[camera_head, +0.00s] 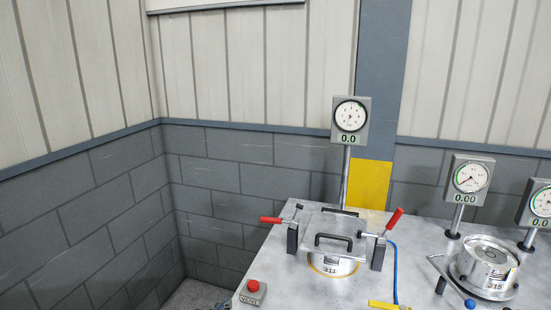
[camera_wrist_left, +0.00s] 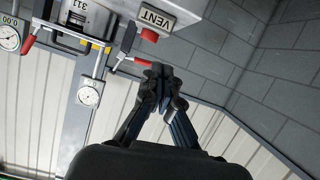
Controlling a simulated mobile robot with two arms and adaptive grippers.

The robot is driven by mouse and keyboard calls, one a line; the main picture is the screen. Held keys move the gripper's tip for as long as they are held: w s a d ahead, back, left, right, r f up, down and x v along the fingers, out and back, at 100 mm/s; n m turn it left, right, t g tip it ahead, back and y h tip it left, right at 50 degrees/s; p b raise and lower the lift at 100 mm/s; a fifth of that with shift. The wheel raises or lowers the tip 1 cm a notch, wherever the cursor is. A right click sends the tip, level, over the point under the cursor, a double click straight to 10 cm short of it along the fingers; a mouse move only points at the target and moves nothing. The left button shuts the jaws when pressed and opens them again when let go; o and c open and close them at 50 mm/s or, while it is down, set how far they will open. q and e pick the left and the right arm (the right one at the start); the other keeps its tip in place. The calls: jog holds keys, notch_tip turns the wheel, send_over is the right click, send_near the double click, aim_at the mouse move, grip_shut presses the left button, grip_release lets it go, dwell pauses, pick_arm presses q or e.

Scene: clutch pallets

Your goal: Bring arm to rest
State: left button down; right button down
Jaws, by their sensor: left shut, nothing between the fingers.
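My left gripper (camera_wrist_left: 161,72) shows in the left wrist view with its two dark fingers brought together. It is shut, and nothing shows between the fingers. In that view the table edge and the red VENT button (camera_wrist_left: 150,35) appear beyond the fingertips. Neither gripper shows in the head view. My right gripper is in no view.
A grey metal table (camera_head: 300,285) carries the clamped fixture 311 (camera_head: 333,264) with red-handled clamps, the VENT button box (camera_head: 252,292) and the round part 315 (camera_head: 487,262). Gauges on posts (camera_head: 350,118) stand behind. Grey block walls (camera_head: 110,205) enclose the left and back.

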pick_arm(q)
jog(key=s+a+f+g+y, duration=0.1)
jog(key=s+a+f+g, duration=0.25)
jog(key=s, duration=0.75)
jog(key=s+a+f+g+y, duration=0.2)
jog(key=s+f+g, duration=0.15)
jog(key=s, duration=0.85)
jog(key=s+a+f+g+y, duration=0.1)
jog(key=s+a+f+g, duration=0.25)
jog(key=s, duration=0.75)
notch_tip(320, 180, down, 28)
jog(key=s+r, duration=0.1)
jog(key=s, duration=0.1)
jog(key=s+a+f+g, duration=0.2)
jog(key=s+f, duration=1.3)
jog(key=shift+s+f, duration=0.35)
jog(key=shift+s, duration=0.05)
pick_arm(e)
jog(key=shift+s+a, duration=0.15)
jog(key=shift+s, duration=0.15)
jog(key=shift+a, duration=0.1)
